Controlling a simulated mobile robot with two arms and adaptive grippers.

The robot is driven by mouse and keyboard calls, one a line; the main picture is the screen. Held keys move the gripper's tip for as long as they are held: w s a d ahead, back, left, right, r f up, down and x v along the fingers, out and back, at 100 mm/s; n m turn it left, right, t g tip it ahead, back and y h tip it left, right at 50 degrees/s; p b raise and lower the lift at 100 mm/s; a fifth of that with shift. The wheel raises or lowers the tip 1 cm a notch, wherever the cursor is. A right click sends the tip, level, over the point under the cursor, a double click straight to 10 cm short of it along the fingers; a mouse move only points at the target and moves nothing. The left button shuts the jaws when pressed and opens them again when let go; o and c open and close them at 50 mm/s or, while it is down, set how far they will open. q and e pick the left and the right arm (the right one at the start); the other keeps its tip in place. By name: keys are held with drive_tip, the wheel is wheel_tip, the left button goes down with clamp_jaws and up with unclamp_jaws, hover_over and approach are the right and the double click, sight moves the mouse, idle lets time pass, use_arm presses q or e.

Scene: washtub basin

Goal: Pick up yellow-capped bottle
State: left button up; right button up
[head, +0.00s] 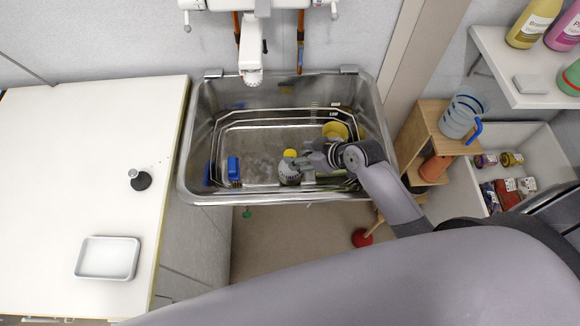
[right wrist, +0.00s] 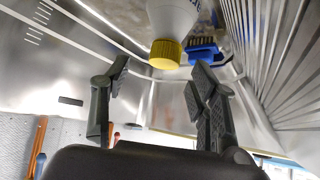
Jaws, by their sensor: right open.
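The yellow-capped bottle (head: 289,173) stands in the metal washtub basin (head: 190,160), its white body below a yellow cap. Its cap and part of its white body also show in the right wrist view (right wrist: 166,54), at the top, roughly between the fingertips and beyond them. My right gripper (head: 305,162) reaches into the basin from the right, close beside the bottle. In the right wrist view its two fingers (right wrist: 160,76) are spread apart with nothing held between them. Whether a finger touches the bottle cannot be told. My left gripper is not in view.
A blue brush (head: 233,168) stands left of the bottle in the basin. A yellow round object (head: 336,131) lies at the back right. The faucet (head: 252,76) hangs over the back rim. A white counter (head: 70,150) with a tray (head: 107,258) is on the left.

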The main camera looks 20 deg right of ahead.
sight(291, 155)
drive_tip(key=shift+a+p+x, duration=0.1)
drive_tip(key=shift+p+x, duration=0.1)
drive_tip(key=shift+x, duration=1.15)
drive_tip(key=shift+a+p+x, duration=0.15)
drive_tip(key=shift+x, duration=1.2)
drive_tip(key=shift+s, duration=0.15)
clamp_jaws()
drive_tip(key=shift+r, duration=0.1)
